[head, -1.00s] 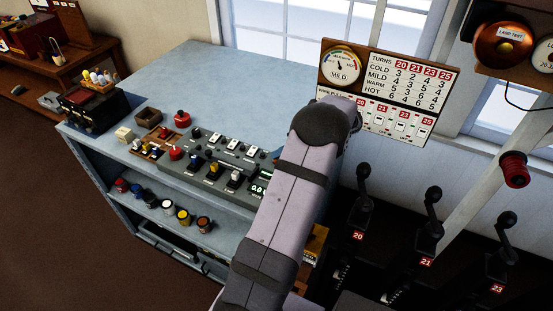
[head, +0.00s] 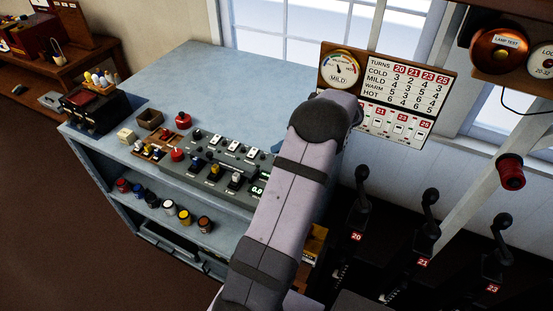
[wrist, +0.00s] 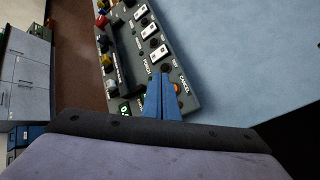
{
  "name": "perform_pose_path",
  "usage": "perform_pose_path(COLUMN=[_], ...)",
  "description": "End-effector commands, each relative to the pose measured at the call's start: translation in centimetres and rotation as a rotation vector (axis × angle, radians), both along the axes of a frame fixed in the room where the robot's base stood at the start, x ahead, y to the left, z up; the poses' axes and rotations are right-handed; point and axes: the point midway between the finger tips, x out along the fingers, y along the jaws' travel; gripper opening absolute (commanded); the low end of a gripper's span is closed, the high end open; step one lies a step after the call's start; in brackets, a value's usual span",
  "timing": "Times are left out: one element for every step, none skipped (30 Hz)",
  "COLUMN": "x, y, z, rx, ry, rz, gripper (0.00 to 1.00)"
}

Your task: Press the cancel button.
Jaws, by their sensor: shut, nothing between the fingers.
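The cancel button is an orange round button (wrist: 177,88) at the end of the grey control panel, beside the printed word CANCEL in the wrist view. My gripper (wrist: 162,70) shows there as two blue fingers closed together, with nothing between them. The fingertips appear over the panel just left of the button, and the fingers cover part of its surroundings. I cannot tell whether they touch the panel. In the head view the control panel (head: 215,172) lies on the blue-grey bench, and my arm hides its right end and the button.
The panel carries several switches and coloured knobs. The bench top (head: 215,85) behind it is clear. A tray of small parts (head: 160,146) and a red knob (head: 183,118) stand to the left. Several black levers (head: 362,205) stand right of my arm, below the turns chart (head: 405,85).

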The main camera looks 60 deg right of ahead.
Motion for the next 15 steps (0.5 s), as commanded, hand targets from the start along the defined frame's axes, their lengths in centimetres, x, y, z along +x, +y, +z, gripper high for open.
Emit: perform_pose_path(x=[0.0,0.0,0.0,0.0,0.0,0.0,0.0,0.0,0.0,0.0,0.0,0.0,0.0,0.0,0.0], y=[0.0,0.0,0.0,0.0,0.0,0.0,0.0,0.0,0.0,0.0,0.0,0.0,0.0,0.0,0.0], z=[0.8,1.1,1.5,1.7,2.0,2.3,2.5,2.6,2.8,2.9,2.9,2.9,2.9,2.9,2.9], rx=[-0.001,-0.002,-0.002,-0.002,-0.002,-0.002,-0.001,-0.001,-0.001,-0.001,-0.001,0.000,0.000,0.000,0.000], ry=[0.001,0.000,0.000,0.000,0.000,0.001,0.001,0.001,0.001,0.001,0.000,0.000,0.000,0.000,0.000], rz=[0.000,0.000,0.000,0.000,0.000,0.001,0.000,0.000,0.000,0.000,0.001,0.000,0.000,0.000,0.000], gripper=[0.00,0.00,0.00,0.00,0.00,0.00,0.00,0.00,0.00,0.00,0.00,0.00,0.00,0.00,0.00])
